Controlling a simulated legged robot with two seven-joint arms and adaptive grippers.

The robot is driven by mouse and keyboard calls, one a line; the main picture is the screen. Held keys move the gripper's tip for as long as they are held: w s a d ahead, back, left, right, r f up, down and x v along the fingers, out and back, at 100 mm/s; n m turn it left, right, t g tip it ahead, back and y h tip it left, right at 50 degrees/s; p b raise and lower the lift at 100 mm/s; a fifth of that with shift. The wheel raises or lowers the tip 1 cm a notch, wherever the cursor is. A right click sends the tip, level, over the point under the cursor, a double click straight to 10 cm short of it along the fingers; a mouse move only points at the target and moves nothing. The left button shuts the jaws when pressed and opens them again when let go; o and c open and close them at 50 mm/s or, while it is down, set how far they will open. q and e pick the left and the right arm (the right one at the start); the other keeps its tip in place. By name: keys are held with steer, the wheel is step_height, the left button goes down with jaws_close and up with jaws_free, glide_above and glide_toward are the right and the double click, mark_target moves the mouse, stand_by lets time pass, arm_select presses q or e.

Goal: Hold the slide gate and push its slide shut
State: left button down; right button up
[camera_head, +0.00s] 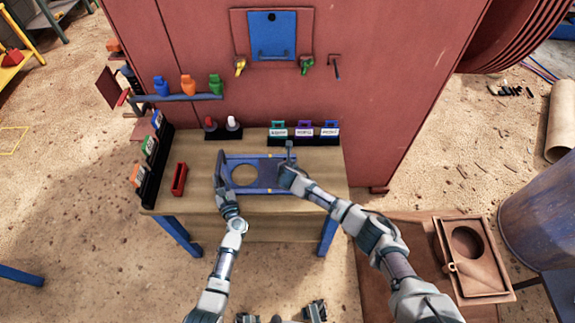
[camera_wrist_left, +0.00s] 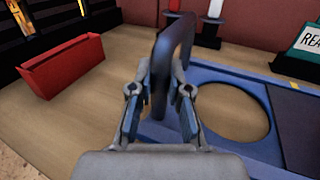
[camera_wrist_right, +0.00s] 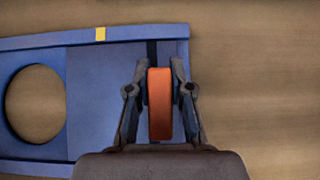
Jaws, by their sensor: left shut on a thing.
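The slide gate (camera_head: 232,158) is a blue frame lying flat on the wooden table. Bare table shows through its round hole (camera_head: 245,175), which looks uncovered. The plain blue slide plate (camera_wrist_right: 105,95) lies to the right of the hole. My left gripper (camera_head: 224,192) is shut on the dark blue loop handle (camera_wrist_left: 174,60) at the frame's left end. My right gripper (camera_head: 287,172) is at the right end. In the right wrist view its fingers (camera_wrist_right: 160,75) stand closely on both sides of an upright orange handle (camera_wrist_right: 160,105); whether they grip it is unclear.
A red open box (camera_head: 179,179) stands left of the gate. A black rack (camera_head: 150,165) with labelled items runs along the table's left edge. Red and white knobs (camera_head: 222,124) and several labelled holders (camera_head: 304,131) line the back. Table right of the gate is clear.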

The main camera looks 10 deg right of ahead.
jaws_close()
steer(key=a, duration=0.4)
steer(key=w+a, duration=0.1)
steer(key=a, duration=0.7)
steer(key=shift+w+a, duration=0.2)
steer(key=shift+w, duration=0.15)
arm_select(q)
steer(key=shift+d, duration=0.1)
arm_select(e)
steer(key=shift+a, duration=0.1)
steer(key=o, duration=0.8)
jaws_free()
steer(key=shift+a+f, duration=0.1)
steer(key=shift+c, duration=0.2)
steer(key=shift+d, duration=0.2)
steer(key=v, duration=1.2)
steer(key=shift+a, duration=0.25)
